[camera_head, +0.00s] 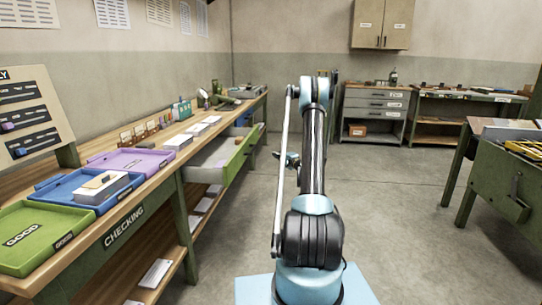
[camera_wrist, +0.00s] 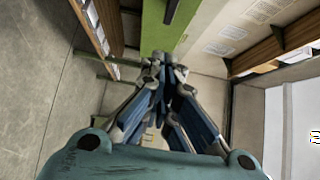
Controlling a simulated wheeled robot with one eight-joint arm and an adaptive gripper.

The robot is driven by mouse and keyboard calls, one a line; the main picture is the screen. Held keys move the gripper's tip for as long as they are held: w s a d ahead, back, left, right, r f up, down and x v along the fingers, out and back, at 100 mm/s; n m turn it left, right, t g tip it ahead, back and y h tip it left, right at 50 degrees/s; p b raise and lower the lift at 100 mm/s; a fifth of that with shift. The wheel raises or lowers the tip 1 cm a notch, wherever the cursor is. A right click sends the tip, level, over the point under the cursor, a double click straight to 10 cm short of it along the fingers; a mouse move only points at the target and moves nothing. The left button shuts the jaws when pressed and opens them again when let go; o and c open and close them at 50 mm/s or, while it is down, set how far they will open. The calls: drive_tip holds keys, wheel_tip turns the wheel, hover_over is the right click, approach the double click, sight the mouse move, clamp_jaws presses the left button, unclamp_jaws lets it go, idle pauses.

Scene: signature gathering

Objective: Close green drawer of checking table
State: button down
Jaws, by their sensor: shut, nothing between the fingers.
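The checking table (camera_head: 122,224) runs along the left wall, with a "CHECKING" label on its front edge. Its green drawer (camera_head: 240,156) is pulled out into the room, and its pale inside shows. A green panel with a dark handle, apparently the drawer front (camera_wrist: 158,28), shows at the top of the wrist view. My gripper (camera_head: 282,156) is to the right of the drawer front, partly hidden by my arm. In the wrist view my gripper (camera_wrist: 158,60) has its fingertips together, near the green panel; I cannot tell whether they touch it.
Green (camera_head: 38,262), blue (camera_head: 50,190) and purple (camera_head: 128,163) trays stand on the near part of the table. Papers lie on the lower shelf (camera_head: 166,258). Grey drawers (camera_head: 375,104) stand at the back, another green workbench (camera_head: 496,186) at right. The middle floor is clear.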

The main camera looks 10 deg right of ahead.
drive_tip(key=s+a+x, duration=0.1)
drive_tip(key=a+x, duration=0.1)
drive_tip(key=x, duration=1)
drive_tip(key=shift+s+a, duration=0.2)
drive_tip(key=shift+a, duration=0.05)
